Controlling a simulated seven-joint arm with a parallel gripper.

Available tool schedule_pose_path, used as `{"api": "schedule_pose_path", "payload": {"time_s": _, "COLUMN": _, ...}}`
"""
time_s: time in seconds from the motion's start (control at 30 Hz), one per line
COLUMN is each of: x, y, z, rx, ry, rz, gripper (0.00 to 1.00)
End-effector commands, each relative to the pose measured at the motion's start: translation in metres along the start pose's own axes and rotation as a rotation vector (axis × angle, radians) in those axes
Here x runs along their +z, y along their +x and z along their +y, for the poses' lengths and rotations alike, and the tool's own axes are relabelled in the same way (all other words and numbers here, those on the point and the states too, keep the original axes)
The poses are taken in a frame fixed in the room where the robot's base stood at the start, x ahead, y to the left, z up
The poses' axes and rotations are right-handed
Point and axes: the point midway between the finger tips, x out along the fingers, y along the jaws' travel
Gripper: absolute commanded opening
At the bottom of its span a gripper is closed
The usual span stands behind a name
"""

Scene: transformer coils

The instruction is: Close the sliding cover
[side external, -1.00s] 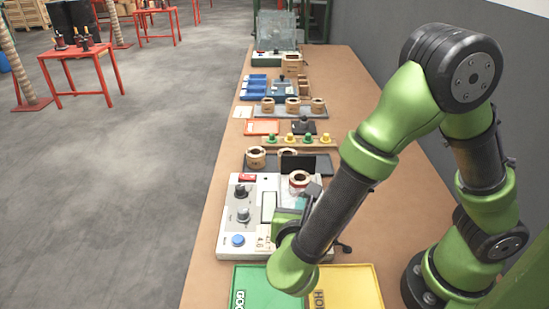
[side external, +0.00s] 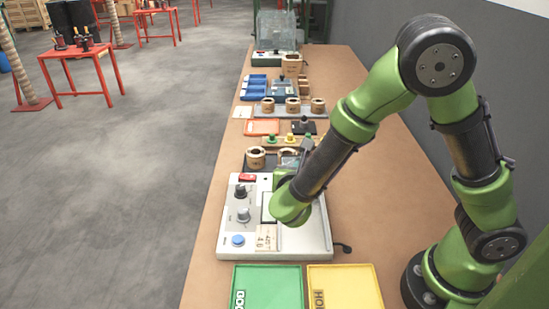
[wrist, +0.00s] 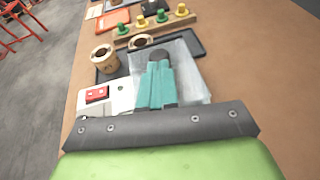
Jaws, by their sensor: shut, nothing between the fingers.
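The clear sliding cover (wrist: 192,76) shows in the wrist view as a translucent pane on the far end of the white tester (side external: 240,215). My gripper (wrist: 158,62) is shut and empty, its teal fingers against or just over the cover; contact is unclear. A dark round thing shows at the fingertips, partly hidden by them. In the side view my wrist stands over the tester's right half and hides my fingers, much of the cover and the coil seat.
The tester carries knobs, a blue button (side external: 238,240) and a red switch (wrist: 97,94). Coils (side external: 256,157) stand on a dark tray (wrist: 190,42) just beyond it. Green (side external: 268,288) and yellow (side external: 345,288) trays lie in front. The table's right side is mostly clear.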

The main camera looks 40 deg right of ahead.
Motion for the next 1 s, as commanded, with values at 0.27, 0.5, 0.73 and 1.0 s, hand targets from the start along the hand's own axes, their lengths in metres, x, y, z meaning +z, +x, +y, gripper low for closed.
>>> {"api": "schedule_pose_path", "payload": {"time_s": 0.27, "x": -0.011, "y": -0.037, "z": 0.002, "rx": 0.009, "ry": -0.002, "rz": 0.0, "gripper": 0.0}}
{"api": "schedule_pose_path", "payload": {"time_s": 0.5, "x": -0.012, "y": -0.095, "z": 0.001, "rx": 0.008, "ry": 0.003, "rz": 0.001, "gripper": 0.0}}
{"api": "schedule_pose_path", "payload": {"time_s": 0.73, "x": -0.012, "y": -0.13, "z": 0.001, "rx": 0.004, "ry": 0.001, "rz": 0.0, "gripper": 0.0}}
{"api": "schedule_pose_path", "payload": {"time_s": 1.0, "x": -0.029, "y": -0.138, "z": -0.009, "rx": -0.033, "ry": 0.112, "rz": 0.081, "gripper": 0.0}}
